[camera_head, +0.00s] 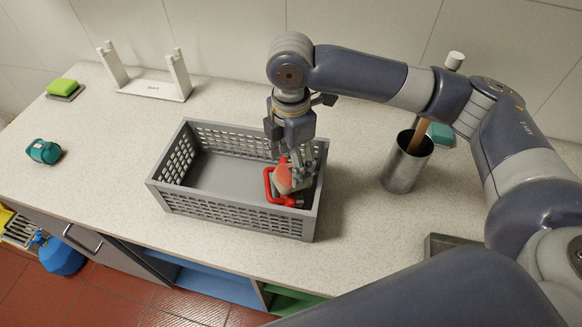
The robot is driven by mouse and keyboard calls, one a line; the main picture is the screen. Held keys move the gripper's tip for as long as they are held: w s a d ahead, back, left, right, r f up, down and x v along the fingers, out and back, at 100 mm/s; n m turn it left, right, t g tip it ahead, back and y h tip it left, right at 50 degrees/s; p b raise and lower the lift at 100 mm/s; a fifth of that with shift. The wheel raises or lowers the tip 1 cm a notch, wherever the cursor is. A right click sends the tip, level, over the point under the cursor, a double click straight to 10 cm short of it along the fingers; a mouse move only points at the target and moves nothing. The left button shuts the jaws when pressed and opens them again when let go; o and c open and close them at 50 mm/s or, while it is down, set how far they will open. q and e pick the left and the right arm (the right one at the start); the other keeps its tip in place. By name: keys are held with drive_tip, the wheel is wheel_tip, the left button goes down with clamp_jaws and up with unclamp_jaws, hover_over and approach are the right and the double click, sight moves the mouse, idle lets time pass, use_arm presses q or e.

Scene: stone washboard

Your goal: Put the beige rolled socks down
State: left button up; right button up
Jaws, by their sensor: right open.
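A grey plastic basket (172,196) with openwork walls stands on the counter. My right gripper (297,176) points down into its right end, and its jaws are open. Just below and beside the fingers lies a small pale bundle, which looks like the beige rolled socks (287,187). It is partly hidden by the fingers, and I cannot tell whether they touch it. A salmon-coloured item (282,176) and a red item with a handle shape (270,186) lie close against it in the basket. My left gripper is not in view.
The left part of the basket is empty. A metal canister (407,163) with a wooden handle stands to the right. A white rack (152,89), a green sponge (62,87) and a teal cup-like object (43,151) are on the left. The speckled counter (110,165) is clear between them.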

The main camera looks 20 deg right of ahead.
sight(291, 168)
wheel_tip(291, 168, up, 10)
drive_tip(key=b, duration=0.1)
drive_tip(key=shift+f, duration=0.1)
idle(0.5)
